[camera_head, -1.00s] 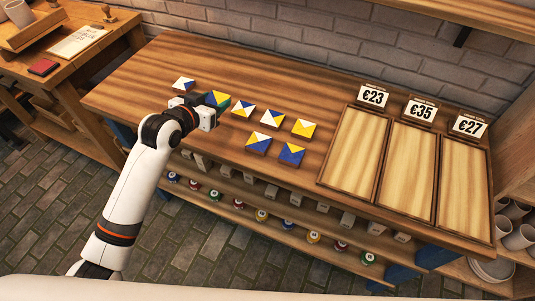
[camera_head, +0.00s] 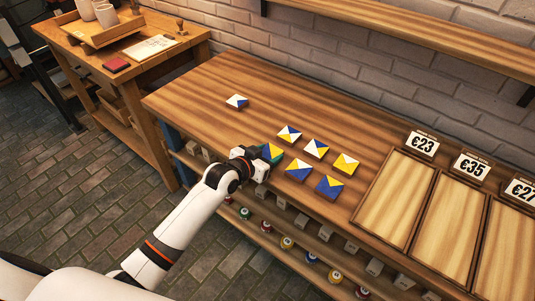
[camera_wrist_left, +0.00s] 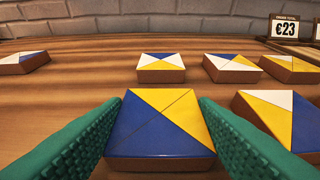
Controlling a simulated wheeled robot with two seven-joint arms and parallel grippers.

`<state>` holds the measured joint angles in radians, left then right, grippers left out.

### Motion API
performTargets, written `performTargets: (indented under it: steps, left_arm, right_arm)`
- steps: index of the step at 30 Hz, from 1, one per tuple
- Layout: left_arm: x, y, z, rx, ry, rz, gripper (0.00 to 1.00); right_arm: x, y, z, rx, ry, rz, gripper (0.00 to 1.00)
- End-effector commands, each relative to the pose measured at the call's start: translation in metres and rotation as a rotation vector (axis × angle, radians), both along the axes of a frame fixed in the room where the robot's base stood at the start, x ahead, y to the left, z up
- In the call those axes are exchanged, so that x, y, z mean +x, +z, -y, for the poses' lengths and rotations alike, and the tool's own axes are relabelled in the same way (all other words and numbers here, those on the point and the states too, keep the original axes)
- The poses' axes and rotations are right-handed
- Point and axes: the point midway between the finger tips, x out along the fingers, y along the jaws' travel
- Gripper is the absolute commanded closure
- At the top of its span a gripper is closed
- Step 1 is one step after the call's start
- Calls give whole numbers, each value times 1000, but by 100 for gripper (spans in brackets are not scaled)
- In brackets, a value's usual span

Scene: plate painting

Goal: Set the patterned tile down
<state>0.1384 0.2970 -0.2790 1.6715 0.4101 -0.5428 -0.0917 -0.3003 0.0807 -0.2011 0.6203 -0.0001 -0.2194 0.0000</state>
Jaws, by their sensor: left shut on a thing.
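My left gripper (camera_head: 262,163) is over the near edge of the wooden table, its green fingers on both sides of a blue and yellow patterned tile (camera_wrist_left: 160,128). In the head view the tile (camera_head: 271,152) is partly hidden by the gripper. It lies flat and level, at about the height of the tiles around it; I cannot tell whether its underside touches the wood. A white and yellow tile with blue (camera_head: 298,169) is just right of it, and a blue, white and yellow tile (camera_head: 289,133) is behind it. My right gripper is not in view.
More tiles stand to the right, one white and yellow (camera_head: 345,163) and one mostly blue (camera_head: 329,187). A lone white and blue tile (camera_head: 237,101) lies at the left. Framed trays (camera_head: 397,198) with price signs (camera_head: 422,143) are farther right. Bare wood is free at the back.

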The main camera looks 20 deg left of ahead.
Motion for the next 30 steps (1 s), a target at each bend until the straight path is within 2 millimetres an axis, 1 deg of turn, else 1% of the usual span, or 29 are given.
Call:
performTargets:
  steps: [4, 8, 9, 12, 19, 23, 26, 30]
  left_arm:
    - [0, 1, 0, -1, -1, 2, 73]
    - [0, -3, 0, -1, -1, 1, 73]
    - [0, -2, 0, 0, -1, 0, 41]
    - [0, -2, 0, 0, -1, 0, 26]
    - [0, -2, 0, 0, -1, 0, 26]
    - [-2, 2, 0, 0, 0, 1, 26]
    - [-13, 6, -5, 1, -1, 0, 26]
    - [-38, 17, -14, 2, -2, 0, 26]
  right_arm:
    - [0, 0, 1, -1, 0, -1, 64]
    - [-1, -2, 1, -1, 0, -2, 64]
    - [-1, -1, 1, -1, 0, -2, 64]
    - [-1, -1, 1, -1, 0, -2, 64]
    - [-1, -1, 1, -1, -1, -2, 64]
    - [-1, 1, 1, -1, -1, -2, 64]
    - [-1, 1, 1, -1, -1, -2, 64]
    - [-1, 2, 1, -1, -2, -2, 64]
